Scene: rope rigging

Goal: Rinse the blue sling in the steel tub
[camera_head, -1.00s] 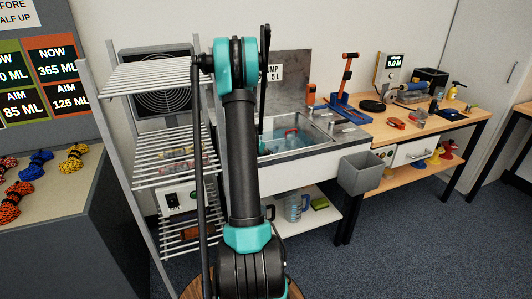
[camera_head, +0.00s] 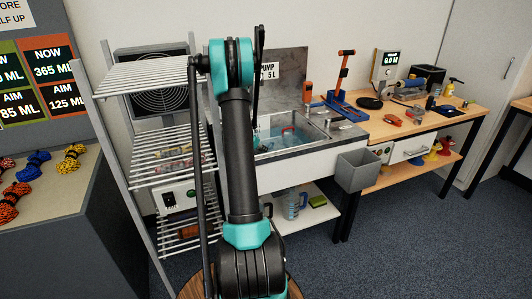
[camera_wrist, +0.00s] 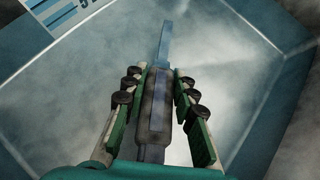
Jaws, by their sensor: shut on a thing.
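The steel tub (camera_head: 318,131) stands behind my arm in the head view, with water in it. In the wrist view its blue-grey walls and floor (camera_wrist: 236,55) surround my gripper (camera_wrist: 159,76). My gripper is shut on a narrow strip, which I take to be the blue sling (camera_wrist: 164,45). A dark, thicker section of it lies between the finger pads, and a blue end points away from me over the tub floor. In the head view my arm hides most of my gripper and the sling.
A wire rack (camera_head: 165,73) stands close on the left of my arm. A red-handled thing (camera_head: 289,130) is in the tub. A grey bin (camera_head: 358,171) hangs at the tub unit's right. A wooden bench (camera_head: 430,118) with several tools lies further right.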

